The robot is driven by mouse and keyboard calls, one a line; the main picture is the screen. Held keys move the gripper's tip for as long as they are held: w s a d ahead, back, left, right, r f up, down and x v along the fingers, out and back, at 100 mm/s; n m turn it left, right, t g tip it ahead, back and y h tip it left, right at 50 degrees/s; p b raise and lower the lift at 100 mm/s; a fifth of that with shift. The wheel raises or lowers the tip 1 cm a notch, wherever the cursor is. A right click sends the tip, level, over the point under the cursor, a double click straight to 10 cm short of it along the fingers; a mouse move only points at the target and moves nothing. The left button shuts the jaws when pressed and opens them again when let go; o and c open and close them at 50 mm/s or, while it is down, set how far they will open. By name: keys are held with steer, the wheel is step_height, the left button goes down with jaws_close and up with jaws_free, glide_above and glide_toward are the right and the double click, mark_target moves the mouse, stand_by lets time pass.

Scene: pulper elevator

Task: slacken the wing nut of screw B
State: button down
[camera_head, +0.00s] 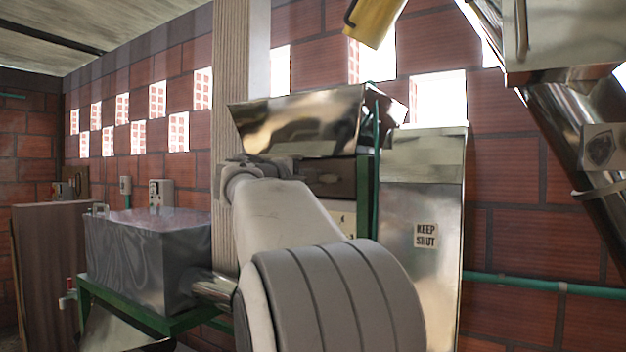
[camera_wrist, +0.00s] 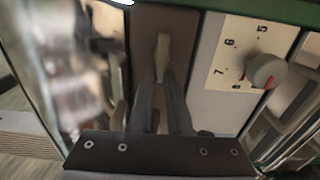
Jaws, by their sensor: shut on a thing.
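In the wrist view, my gripper (camera_wrist: 160,84) is shut on a small pale upright piece, which looks like the wing nut (camera_wrist: 162,50). It stands out from a dark brown panel (camera_wrist: 193,55). The fingers hide its lower part, and no letter B shows, so I cannot read which screw it is. In the head view my own arm covers the gripper and the wing nut. The arm reaches to the dark panel (camera_head: 331,178) under the shiny metal hopper (camera_head: 300,125).
Right of the fingers in the wrist view is a number plate (camera_wrist: 226,62) with a grey knob (camera_wrist: 264,70) bearing a red mark. A green post (camera_head: 368,190) and a metal cover labelled KEEP SHUT (camera_head: 425,275) stand close on the right. A metal box (camera_head: 145,265) is at left.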

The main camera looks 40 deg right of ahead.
steer(key=c, duration=0.9)
jaws_free()
steer(key=shift+o, duration=0.2)
steer(key=shift+a, duration=0.1)
steer(key=b+v, duration=0.3)
steer(key=v, duration=1.4)
steer(key=shift+s+a+f, duration=0.1)
steer(key=shift+s, duration=0.05)
